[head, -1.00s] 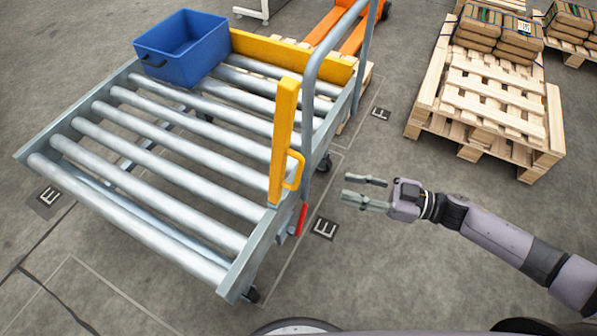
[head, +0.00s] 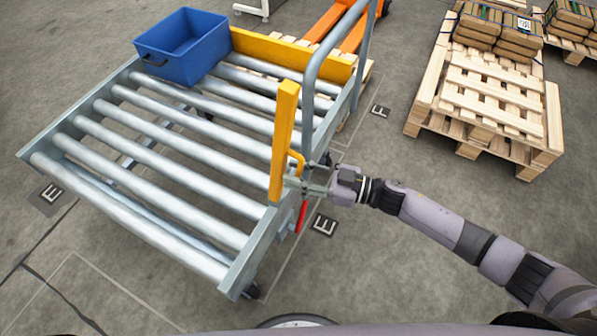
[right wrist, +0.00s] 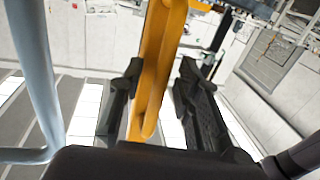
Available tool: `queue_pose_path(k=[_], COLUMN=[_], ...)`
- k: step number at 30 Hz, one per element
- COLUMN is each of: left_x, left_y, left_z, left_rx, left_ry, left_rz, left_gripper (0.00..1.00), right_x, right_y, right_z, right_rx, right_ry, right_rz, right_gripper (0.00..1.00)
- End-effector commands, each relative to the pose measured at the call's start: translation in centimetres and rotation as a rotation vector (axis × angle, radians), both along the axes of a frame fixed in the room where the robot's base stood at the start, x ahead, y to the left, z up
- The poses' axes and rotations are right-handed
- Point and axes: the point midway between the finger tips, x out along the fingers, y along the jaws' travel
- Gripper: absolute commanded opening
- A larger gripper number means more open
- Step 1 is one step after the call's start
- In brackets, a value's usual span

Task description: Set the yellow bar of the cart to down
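The yellow bar (head: 285,135) of the roller cart (head: 238,272) stands upright at the cart's right edge, with a yellow loop handle on its right side. A red lever (head: 301,217) hangs below it. My right gripper (head: 303,186) is at the lower part of the handle. In the right wrist view the yellow bar or handle (right wrist: 158,70) runs between the two dark fingers (right wrist: 155,105), which are apart with gaps showing beside it. My left gripper is in neither view.
A blue bin (head: 182,48) sits on the cart's far left rollers. A grey tube frame (head: 309,100) rises just behind the bar. Floor between cart and pallet is clear.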

Motion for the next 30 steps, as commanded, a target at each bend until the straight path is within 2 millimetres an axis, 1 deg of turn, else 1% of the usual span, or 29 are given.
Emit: queue_pose_path(k=[2, 15, 30], left_x=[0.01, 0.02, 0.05], left_y=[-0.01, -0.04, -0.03], left_z=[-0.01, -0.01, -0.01], left_rx=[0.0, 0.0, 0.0], left_ry=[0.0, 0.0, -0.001], left_rz=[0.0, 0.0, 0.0], left_gripper=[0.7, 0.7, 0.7], right_x=[-0.01, -0.01, 0.0], right_y=[-0.02, -0.05, -0.06], right_z=[0.01, 0.02, 0.02], right_rx=[0.0, 0.0, 0.0], right_ry=[0.0, 0.0, 0.0], right_rz=[0.0, 0.0, 0.0], right_gripper=[0.3, 0.01, 0.0])
